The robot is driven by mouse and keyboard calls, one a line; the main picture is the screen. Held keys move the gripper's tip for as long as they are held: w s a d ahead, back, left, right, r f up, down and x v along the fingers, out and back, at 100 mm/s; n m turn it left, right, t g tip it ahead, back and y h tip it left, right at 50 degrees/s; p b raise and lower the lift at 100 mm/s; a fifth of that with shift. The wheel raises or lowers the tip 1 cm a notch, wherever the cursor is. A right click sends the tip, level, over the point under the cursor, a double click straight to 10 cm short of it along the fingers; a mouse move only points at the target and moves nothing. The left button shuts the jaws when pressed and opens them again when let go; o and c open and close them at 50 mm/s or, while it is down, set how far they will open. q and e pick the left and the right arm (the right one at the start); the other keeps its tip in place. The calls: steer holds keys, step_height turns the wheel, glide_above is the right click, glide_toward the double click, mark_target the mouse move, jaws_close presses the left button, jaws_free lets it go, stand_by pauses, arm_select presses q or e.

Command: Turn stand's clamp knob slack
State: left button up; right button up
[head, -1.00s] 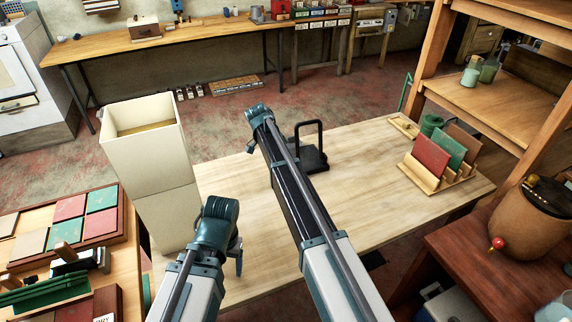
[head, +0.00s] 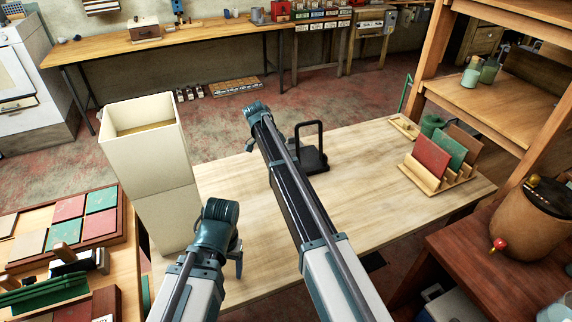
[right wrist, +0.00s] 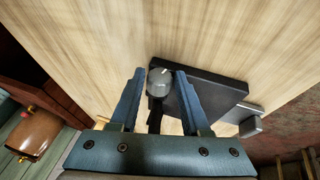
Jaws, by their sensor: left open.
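The stand (head: 313,158) is black, with a flat base and an upright loop frame, and sits on the pale wooden table just right of my right arm. In the right wrist view its dark base (right wrist: 205,90) lies on the wood, with a round grey knob (right wrist: 160,82) bearing a white mark. My right gripper (right wrist: 160,73) is open, its blue fingers on either side of the knob in the picture; I cannot tell whether they touch it.
A tall cream bin (head: 150,180) stands left of the table (head: 375,190). A wooden rack (head: 440,178) with coloured panels stands at the table's right. A brown pot (head: 530,215) is further right. The table between stand and rack is clear.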

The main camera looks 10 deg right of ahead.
steer(key=o, duration=0.3)
arm_select(q)
steer(key=shift+r, duration=0.15)
arm_select(e)
steer(key=shift+r, duration=0.15)
arm_select(q)
step_height(320, 180, up, 12)
steer(key=p, duration=1.2)
arm_select(e)
steer(key=shift+v, duration=6.8)
